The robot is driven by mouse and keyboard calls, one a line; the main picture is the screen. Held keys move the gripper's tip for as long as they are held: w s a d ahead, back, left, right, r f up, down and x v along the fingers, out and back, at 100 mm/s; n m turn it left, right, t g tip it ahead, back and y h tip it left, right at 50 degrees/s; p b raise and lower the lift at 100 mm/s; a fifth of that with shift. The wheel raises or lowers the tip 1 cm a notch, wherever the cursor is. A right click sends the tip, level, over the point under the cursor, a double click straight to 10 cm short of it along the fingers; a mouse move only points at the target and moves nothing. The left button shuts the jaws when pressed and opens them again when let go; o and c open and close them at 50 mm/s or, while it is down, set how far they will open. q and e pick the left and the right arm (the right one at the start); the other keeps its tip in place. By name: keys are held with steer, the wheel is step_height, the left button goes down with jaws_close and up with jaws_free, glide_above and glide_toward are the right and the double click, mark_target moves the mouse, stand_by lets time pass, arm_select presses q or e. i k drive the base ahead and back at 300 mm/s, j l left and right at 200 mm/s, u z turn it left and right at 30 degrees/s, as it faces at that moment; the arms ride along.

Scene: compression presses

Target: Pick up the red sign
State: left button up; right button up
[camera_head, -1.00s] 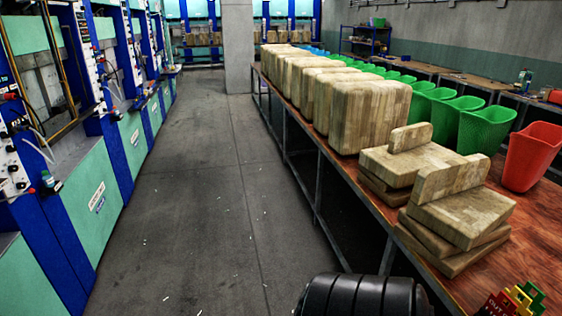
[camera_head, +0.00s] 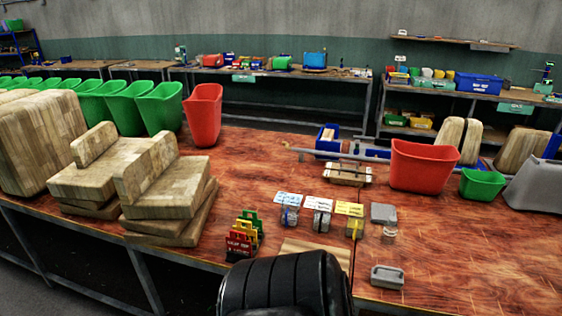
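The red sign (camera_head: 239,246) stands at the front of a small group of signs on the wooden table, left of the middle of the picture. It has pale lettering that is too small to read fully. A yellow sign (camera_head: 246,229) and a green sign (camera_head: 253,219) stand close behind it. A dark base shows under the signs. Neither of my grippers is in view.
Stacked wooden blocks (camera_head: 165,201) stand left of the signs, with a red bin (camera_head: 203,115) behind them. Small tagged items, including one with a yellow tag (camera_head: 349,208), stand to the right. A grey metal piece (camera_head: 387,277) lies near the front edge.

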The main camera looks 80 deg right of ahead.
mark_target(244, 246)
steer(key=z, duration=2.35)
steer(key=l, duration=0.65)
steer(key=k+z, duration=0.05)
steer(key=k, duration=0.05)
